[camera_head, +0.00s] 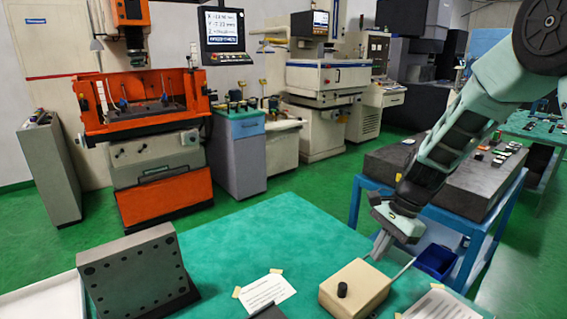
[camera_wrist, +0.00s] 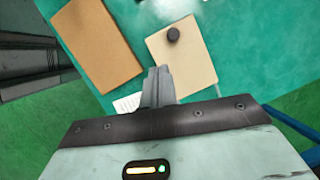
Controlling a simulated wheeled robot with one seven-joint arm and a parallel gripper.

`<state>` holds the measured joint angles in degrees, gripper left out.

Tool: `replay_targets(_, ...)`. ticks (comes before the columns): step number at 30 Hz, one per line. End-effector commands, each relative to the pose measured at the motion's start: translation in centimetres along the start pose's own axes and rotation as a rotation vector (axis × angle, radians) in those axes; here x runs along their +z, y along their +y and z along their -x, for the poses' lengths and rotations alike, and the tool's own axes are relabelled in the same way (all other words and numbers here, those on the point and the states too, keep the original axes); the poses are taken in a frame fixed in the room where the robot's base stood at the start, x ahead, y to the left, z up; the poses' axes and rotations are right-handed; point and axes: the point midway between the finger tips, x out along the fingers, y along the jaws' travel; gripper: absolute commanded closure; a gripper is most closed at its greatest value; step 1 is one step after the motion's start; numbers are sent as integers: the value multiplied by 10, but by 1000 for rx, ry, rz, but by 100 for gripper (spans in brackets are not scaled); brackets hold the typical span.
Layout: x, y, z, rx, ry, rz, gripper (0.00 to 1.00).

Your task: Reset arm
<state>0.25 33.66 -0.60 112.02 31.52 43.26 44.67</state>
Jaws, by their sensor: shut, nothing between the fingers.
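My gripper (camera_head: 379,246) is at the right of the head view, pointing down above the green table, with its fingers together. It is behind and above a beige box (camera_head: 345,296) with a black knob (camera_head: 342,290) on top. In the wrist view the shut fingers (camera_wrist: 158,84) show at the middle, in front of the beige box (camera_wrist: 190,65) and its black knob (camera_wrist: 173,34). Nothing shows between the fingers. The gap between gripper and box is hard to judge.
The green table (camera_head: 260,225) carries a grey angle plate with holes (camera_head: 140,275), a taped paper sheet (camera_head: 264,292) and another sheet (camera_head: 440,306). A brown board (camera_wrist: 97,42) shows in the wrist view. A blue-framed bench with a dark slab (camera_head: 470,180) stands behind my arm.

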Motion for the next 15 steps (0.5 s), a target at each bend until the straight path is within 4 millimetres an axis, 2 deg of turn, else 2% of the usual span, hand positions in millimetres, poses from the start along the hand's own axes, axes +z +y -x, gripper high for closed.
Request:
replay_targets(1, 33, 8, 5, 14, 4, 131, 100)
replay_targets(3, 78, 26, 11, 42, 14, 355, 100)
replay_targets(7, 153, 78, 19, 109, 46, 817, 100)
replay_targets(10, 192, 124, 23, 167, 78, 1163, 100)
replay_targets(12, 209, 154, 24, 207, 103, 1378, 100)
replay_targets(15, 222, 189, 26, 261, 135, 1628, 100)
